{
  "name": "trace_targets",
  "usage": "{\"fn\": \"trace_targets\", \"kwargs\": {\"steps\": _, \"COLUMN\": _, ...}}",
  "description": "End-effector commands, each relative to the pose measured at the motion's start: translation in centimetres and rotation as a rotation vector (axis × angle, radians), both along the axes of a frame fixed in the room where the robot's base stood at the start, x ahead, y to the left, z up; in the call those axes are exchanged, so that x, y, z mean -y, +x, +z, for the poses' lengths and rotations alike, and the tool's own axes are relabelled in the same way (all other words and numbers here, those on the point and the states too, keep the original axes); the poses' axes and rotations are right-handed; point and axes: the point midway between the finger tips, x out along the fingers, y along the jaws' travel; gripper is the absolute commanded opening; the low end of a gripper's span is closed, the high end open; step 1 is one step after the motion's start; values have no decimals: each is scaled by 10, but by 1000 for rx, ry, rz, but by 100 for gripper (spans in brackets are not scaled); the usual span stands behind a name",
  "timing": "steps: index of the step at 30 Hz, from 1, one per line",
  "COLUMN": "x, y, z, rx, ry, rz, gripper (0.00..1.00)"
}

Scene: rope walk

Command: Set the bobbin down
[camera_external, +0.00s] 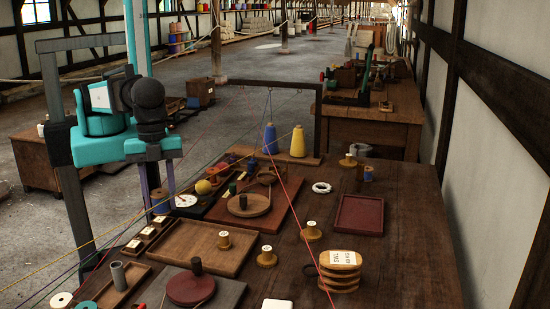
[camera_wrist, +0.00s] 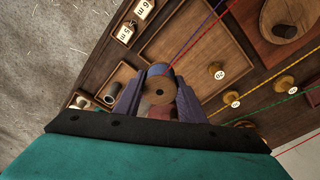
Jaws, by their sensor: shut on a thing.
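The bobbin (camera_wrist: 160,98) has a brown wooden end with a dark centre hole and a little blue on it. In the wrist view it sits between the two purple fingers of my gripper (camera_wrist: 158,90), which are shut on it. In the outside view my gripper (camera_external: 161,205) points down near the table's left edge, with the brown bobbin (camera_external: 160,196) between the fingertips. I cannot tell how far above the table its lower end is.
On the wooden table (camera_external: 400,238) stand a brown tray (camera_external: 180,240), a dark-red tray (camera_external: 359,214), and labelled spools (camera_external: 311,232). A blue cone (camera_external: 270,139) and a yellow cone (camera_external: 298,142) stand behind. Coloured strands cross over the table. Bare wood shows right of the middle.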

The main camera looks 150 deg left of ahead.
Motion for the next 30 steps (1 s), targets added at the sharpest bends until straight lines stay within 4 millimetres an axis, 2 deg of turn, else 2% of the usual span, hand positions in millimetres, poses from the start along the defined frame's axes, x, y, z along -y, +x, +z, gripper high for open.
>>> {"fn": "trace_targets", "kwargs": {"steps": 1, "x": 0, "y": 1, "z": 8, "rx": 3, "ry": 0, "rz": 0, "gripper": 10}}
{"fn": "trace_targets", "kwargs": {"steps": 8, "x": -3, "y": 1, "z": 33, "rx": 1, "ry": 0, "rz": 6, "gripper": 10}}
{"fn": "trace_targets", "kwargs": {"steps": 17, "x": -60, "y": -4, "z": 31, "rx": 0, "ry": 0, "rz": 125, "gripper": 10}}
{"fn": "trace_targets", "kwargs": {"steps": 30, "x": -167, "y": -28, "z": 30, "rx": 0, "ry": 1, "rz": 352, "gripper": 10}}
